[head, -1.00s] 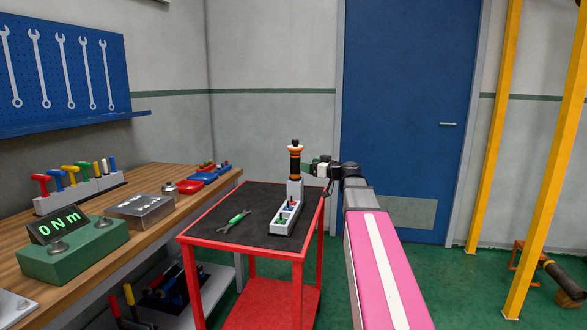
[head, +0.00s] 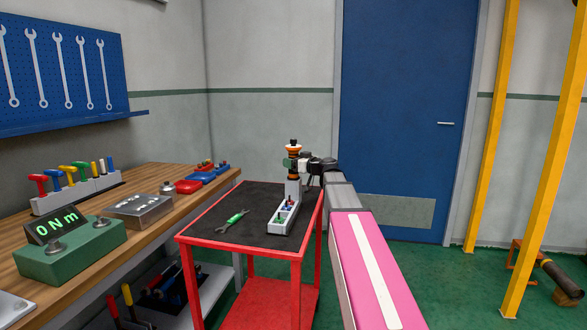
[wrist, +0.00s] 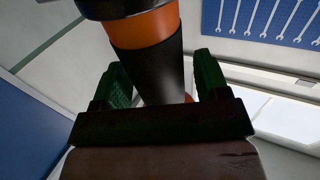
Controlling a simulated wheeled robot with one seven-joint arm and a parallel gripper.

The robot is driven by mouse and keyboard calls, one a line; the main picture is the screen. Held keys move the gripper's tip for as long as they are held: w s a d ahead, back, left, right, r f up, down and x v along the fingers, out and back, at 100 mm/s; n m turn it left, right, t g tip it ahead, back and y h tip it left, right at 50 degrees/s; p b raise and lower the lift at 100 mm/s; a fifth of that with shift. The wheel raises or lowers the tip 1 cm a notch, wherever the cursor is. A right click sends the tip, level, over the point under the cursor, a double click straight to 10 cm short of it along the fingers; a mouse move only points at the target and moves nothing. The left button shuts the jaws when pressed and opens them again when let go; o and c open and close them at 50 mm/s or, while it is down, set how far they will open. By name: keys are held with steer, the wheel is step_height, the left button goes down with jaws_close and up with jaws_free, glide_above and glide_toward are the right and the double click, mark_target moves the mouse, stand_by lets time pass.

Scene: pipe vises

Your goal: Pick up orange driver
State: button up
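The orange driver (head: 293,149), with orange and black bands, stands upright at the back end of a grey holder (head: 283,220) on the red cart. In the wrist view the driver (wrist: 145,35) rises between my two green fingers. My gripper (wrist: 161,66) is open around the driver, with a visible gap at the right finger; contact at the left finger is unclear. In the head view my gripper (head: 293,163) reaches in from the right at the driver's upper part and hides some of it.
The red cart (head: 225,245) has a dark mat with a green-handled wrench (head: 233,221). The wooden bench (head: 150,235) at left holds a green torque display (head: 70,245) and several tools. A blue door (head: 405,110) stands behind.

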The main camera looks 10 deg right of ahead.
steer(key=c, duration=1)
steer(key=shift+r, duration=0.15)
step_height(320, 180, up, 16)
steer(key=shift+r, duration=0.9)
